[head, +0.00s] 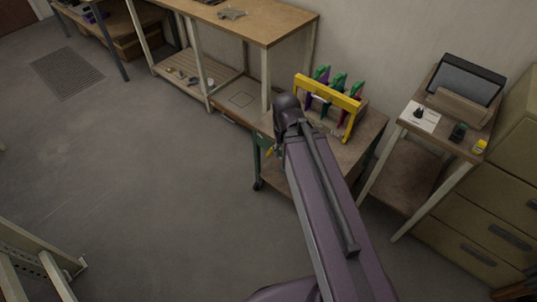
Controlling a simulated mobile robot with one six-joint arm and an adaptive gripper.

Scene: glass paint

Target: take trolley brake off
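The trolley (365,145) has a brown top, a dark green frame and a lower shelf. It stands right of centre in the head view, with a dark caster (258,185) at its near left corner. My purple arm reaches up across the trolley and hides part of its top and front. My gripper (272,148) is mostly hidden behind the dark wrist joint, at the trolley's left edge. I cannot tell whether it is open or shut, or touching anything. A small yellow part shows beside it; I cannot tell if it is the brake.
A yellow rack (354,104) with green and purple items stands on the trolley. A workbench (265,25) is behind left. A side table (408,107) with a dark screen and drawers (480,225) stand right. The floor (130,160) at left is open.

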